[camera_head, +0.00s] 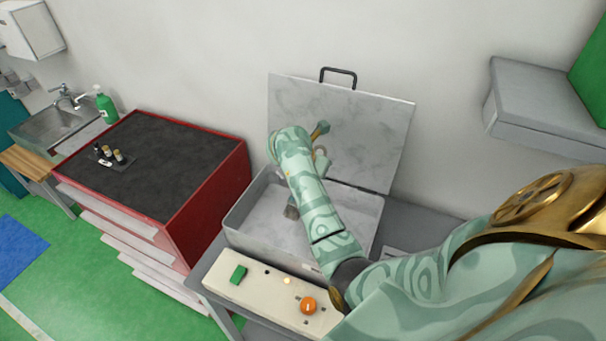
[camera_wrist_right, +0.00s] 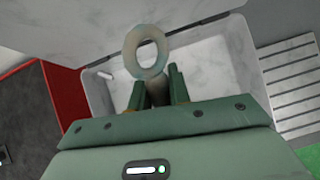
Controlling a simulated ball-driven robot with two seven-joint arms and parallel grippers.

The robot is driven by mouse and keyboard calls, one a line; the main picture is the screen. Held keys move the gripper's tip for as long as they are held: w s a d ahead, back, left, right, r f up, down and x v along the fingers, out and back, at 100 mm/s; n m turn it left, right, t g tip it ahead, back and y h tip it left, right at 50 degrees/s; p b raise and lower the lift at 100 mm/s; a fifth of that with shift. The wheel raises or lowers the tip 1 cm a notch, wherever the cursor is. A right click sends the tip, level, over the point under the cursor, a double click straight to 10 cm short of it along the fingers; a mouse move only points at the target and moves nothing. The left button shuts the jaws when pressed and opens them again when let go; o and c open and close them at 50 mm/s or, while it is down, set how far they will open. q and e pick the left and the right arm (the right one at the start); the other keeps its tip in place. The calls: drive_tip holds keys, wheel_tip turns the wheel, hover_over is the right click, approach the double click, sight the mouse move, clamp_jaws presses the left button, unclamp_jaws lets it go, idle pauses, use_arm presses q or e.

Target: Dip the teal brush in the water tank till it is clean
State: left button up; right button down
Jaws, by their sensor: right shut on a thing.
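The water tank (camera_head: 246,221) is an open grey box with a pale, marbled inside. Its lid (camera_head: 375,135) stands raised against the wall. My right gripper (camera_wrist_right: 155,88) is over the tank, shut on the brush (camera_wrist_right: 147,52), whose pale teal ring end stands up between the fingers in the right wrist view. In the head view my right forearm hides most of the gripper; the ring end (camera_head: 321,162) shows just right of it. A dark grey piece, perhaps the brush's lower end, shows left of the forearm, inside the tank outline. I cannot tell whether it touches water. My left gripper is not in view.
A red cabinet (camera_head: 215,195) with small bottles (camera_head: 111,154) stands left. A grey shelf (camera_head: 540,100) juts out at right.

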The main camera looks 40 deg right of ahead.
drive_tip(key=shift+r, duration=0.1)
wheel_tip(320, 180, up, 4)
drive_tip(key=p, duration=0.3)
drive_tip(key=shift+f, duration=0.25)
idle(0.3)
wheel_tip(320, 180, down, 10)
drive_tip(key=b, duration=0.7)
drive_tip(key=shift+r+b, duration=0.2)
drive_tip(key=shift+b, duration=0.1)
drive_tip(key=shift+r, duration=0.15)
